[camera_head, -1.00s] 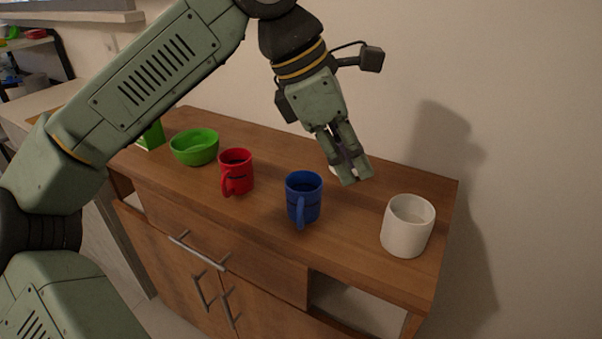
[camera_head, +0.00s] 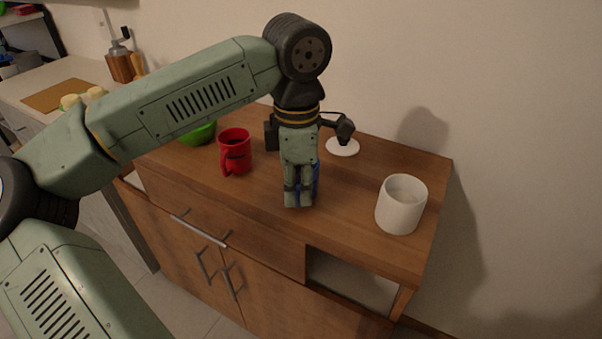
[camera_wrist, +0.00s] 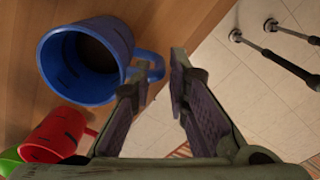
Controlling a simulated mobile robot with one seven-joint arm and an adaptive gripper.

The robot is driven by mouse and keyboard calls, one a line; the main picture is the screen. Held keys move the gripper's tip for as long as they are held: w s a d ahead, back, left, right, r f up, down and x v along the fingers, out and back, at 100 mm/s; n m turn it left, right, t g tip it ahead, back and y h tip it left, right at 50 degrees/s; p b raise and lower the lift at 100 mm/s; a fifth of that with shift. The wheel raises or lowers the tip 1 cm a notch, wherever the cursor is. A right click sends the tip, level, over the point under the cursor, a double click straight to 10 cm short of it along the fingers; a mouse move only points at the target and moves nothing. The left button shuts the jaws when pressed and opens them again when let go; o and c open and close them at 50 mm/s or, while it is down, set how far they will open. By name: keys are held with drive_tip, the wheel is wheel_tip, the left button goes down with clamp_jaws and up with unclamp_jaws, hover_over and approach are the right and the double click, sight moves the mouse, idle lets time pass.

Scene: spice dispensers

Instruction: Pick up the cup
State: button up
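A blue mug (camera_head: 317,181) stands on the wooden cabinet, mostly hidden behind my gripper (camera_head: 298,200) in the head view. In the wrist view the blue mug (camera_wrist: 85,62) is upright and looks empty, with its handle (camera_wrist: 152,64) pointing toward my fingers. My gripper (camera_wrist: 158,72) is open, pointing down, with its fingertips close to the handle. I cannot tell whether they touch it. A red mug (camera_head: 235,151) stands to the left; it also shows in the wrist view (camera_wrist: 57,133). A white cup (camera_head: 402,203) stands to the right.
A green bowl (camera_head: 198,134) is partly hidden behind my arm. A white round dish (camera_head: 342,147) lies behind my gripper. The cabinet top (camera_head: 345,205) is clear between my gripper and the white cup. The wall is close behind; cabinet handles (camera_wrist: 272,26) are below the front edge.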

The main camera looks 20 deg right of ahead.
drive_tip(key=shift+f, duration=0.7)
drive_tip(key=shift+c, duration=0.5)
clamp_jaws()
